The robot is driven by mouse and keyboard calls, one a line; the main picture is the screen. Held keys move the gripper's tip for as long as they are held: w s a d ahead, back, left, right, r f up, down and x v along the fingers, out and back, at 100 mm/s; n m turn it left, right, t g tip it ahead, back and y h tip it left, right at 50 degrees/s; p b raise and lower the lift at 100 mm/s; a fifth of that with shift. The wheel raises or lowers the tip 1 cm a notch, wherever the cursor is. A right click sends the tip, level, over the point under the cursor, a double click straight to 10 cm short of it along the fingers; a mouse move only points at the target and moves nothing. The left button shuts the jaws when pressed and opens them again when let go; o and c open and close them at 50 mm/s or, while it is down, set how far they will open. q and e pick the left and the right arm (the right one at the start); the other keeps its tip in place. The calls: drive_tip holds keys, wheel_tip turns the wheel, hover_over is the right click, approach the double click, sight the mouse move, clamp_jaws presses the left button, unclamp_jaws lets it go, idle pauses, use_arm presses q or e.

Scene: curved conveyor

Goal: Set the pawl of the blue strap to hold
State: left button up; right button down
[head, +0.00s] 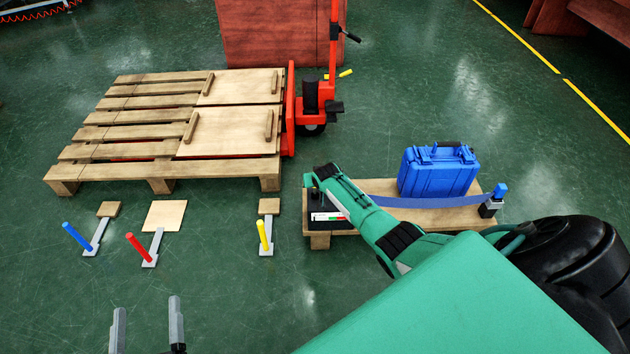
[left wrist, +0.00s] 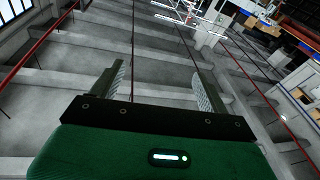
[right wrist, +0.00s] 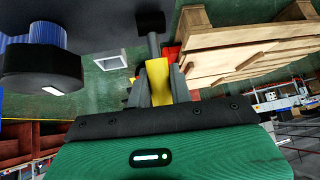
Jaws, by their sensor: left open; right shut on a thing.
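The blue strap (head: 425,202) runs across the front of a blue case (head: 437,172), from a black unit (head: 312,227) on the left to a blue-topped black post (head: 490,208) on the right. My right arm reaches over to the black unit and hides part of it. In the right wrist view my right gripper (right wrist: 165,90) is shut on a yellow piece (right wrist: 157,80), with a grey rod and dark block beyond it. I cannot tell the pawl's setting. My left gripper (head: 147,328) is open and empty at the bottom left; its parted fingers show in the left wrist view (left wrist: 155,85).
The case stands on a small wooden pallet (head: 385,188). Blue (head: 77,237), red (head: 138,248) and yellow (head: 264,235) levers stand on the floor at left. A large pallet (head: 90,170) and a red pallet truck (head: 312,105) are behind.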

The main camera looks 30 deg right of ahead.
drive_tip(key=c, duration=1.3)
unclamp_jaws()
drive_tip(key=shift+o, duration=0.2)
use_arm(q)
drive_tip(key=s+d+f+g+p, duration=0.2)
drive_tip(key=s+f+g, duration=0.25)
drive_tip(key=f, duration=0.35)
drive_tip(key=s+a+g+y+p, duration=0.2)
drive_tip(key=a+g+y+p, duration=0.2)
drive_tip(key=a+g, duration=0.3)
drive_tip(key=shift+a+f+p, duration=0.3)
drive_tip(key=shift+a+f, duration=0.1)
drive_tip(key=shift+a, duration=0.3)
use_arm(e)
drive_tip(key=v, duration=1.3)
drive_tip(key=shift+s+r, duration=0.25)
drive_tip(key=shift+r, duration=0.05)
drive_tip(key=shift+a, duration=0.1)
